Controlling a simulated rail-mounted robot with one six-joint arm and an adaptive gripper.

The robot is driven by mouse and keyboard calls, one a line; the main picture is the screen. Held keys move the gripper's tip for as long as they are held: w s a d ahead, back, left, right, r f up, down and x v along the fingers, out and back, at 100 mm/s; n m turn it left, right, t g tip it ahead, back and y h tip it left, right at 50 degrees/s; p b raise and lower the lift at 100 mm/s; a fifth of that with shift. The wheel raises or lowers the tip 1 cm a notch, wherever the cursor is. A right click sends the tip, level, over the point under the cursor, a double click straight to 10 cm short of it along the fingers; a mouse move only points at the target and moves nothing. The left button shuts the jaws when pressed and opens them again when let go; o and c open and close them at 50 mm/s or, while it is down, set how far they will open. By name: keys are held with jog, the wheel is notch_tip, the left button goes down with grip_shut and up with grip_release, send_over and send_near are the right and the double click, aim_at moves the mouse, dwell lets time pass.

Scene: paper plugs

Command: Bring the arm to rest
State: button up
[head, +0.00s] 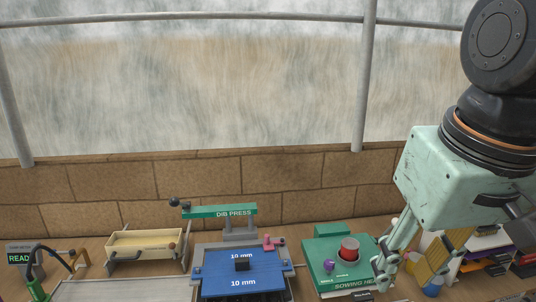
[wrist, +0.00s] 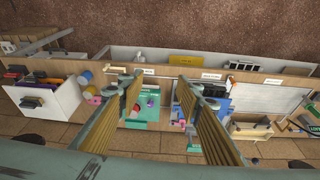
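My gripper (head: 420,272) hangs from the pale green wrist housing at the right of the head view, over the bench beside the green sowing head unit (head: 328,254). In the wrist view my gripper (wrist: 160,84) shows two tan-padded fingers spread well apart with nothing between them. The sowing head unit shows in that gap, below the fingers. It carries a red round knob (head: 349,249) and a small purple piece (head: 328,266). My gripper looks clear of the bench things, but its exact height is hard to tell.
Left of the sowing head stands the dib press (head: 219,212) with a blue tray (head: 243,284). Farther left are a cream box on a stand (head: 143,244) and a meter reading READ (head: 19,259). A white rack (wrist: 48,103) and coloured cylinders stand near my gripper. A brick wall (head: 210,180) runs behind.

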jog(key=s+f, duration=0.1)
jog(key=s, duration=0.7)
jog(key=shift+s+f+m+t+b, duration=0.15)
jog(key=shift+f+m+t+b, duration=0.2)
jog(key=shift+t+b, duration=0.1)
